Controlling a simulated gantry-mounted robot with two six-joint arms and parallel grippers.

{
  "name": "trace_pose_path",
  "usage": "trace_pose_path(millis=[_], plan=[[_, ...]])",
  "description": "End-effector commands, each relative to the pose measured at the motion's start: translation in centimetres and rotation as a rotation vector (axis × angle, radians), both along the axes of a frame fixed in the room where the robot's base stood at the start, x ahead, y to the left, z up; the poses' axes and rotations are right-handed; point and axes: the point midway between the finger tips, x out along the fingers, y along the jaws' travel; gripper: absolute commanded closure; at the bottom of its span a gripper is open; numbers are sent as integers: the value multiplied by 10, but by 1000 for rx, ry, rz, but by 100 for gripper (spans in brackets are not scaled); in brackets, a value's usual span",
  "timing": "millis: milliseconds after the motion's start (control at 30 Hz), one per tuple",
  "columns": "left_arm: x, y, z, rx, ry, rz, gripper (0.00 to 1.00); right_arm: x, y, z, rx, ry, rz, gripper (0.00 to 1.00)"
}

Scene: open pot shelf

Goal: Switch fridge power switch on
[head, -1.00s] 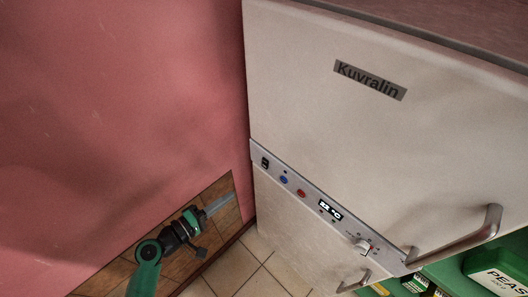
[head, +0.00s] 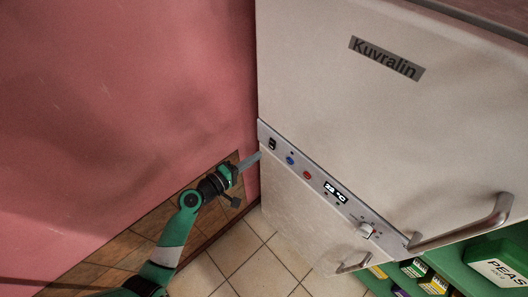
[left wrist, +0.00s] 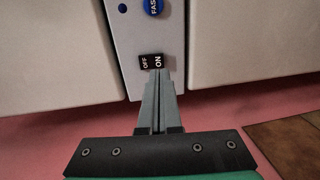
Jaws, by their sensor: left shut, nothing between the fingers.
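The white fridge (head: 370,110) stands at the right of the head view, with a grey control panel (head: 318,180) between its upper and lower doors. The black power switch (head: 271,144) is at the panel's left end. In the left wrist view the switch (left wrist: 151,62) carries the words OFF and ON. My left gripper (head: 257,157) is shut and empty, its fingers pointing at the switch. In the left wrist view its fingertips (left wrist: 158,74) lie at the switch's lower edge, on the ON side. I cannot tell whether they touch it. My right gripper is not in view.
A blue button (head: 290,160), a red button (head: 307,175), a display (head: 335,192) and a knob (head: 366,230) sit farther along the panel. A pink wall (head: 120,110) stands left of the fridge. Door handles (head: 490,225) stick out at right. Tiled floor (head: 240,255) is open below.

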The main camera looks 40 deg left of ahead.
Motion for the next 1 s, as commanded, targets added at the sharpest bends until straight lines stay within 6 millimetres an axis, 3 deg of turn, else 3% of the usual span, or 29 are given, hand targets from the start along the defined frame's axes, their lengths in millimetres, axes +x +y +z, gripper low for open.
trace_pose_path(millis=[100, 300, 667, 867, 1000], plan=[[22, -1, -4, 0, 0, -2, 100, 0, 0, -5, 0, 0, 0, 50], [41, -2, -6, 0, 0, 0, 100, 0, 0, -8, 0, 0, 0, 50], [43, -1, -6, 0, -1, 1, 100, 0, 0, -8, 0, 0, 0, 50], [47, -2, -16, 1, -40, 1, 100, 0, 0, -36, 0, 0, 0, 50], [48, -2, -7, -1, -42, 1, 100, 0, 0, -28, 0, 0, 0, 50]])
